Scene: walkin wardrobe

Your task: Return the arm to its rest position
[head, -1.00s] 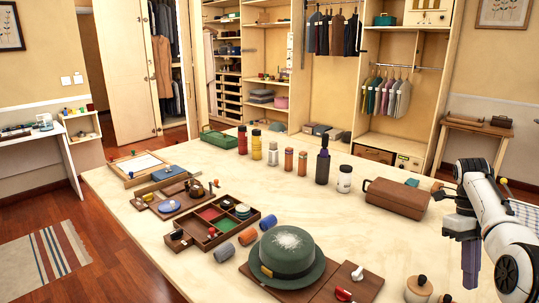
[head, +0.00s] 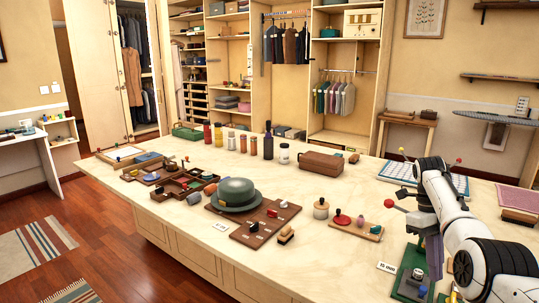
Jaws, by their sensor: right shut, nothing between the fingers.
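My right arm comes in from the right edge of the head view. Its white and black links bend over the right part of the table. My right gripper (head: 433,262) points down, with its fingers together and nothing held. It is above or beside a green board (head: 412,284) at the table's front right; I cannot tell whether they touch. My left arm and gripper are not in view.
The long wooden table (head: 335,257) holds a green hat (head: 237,192) on a dark board, a wooden brush (head: 286,235), a brown case (head: 322,163), several bottles and a white grid rack (head: 400,172). A pink mat (head: 518,198) lies at right.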

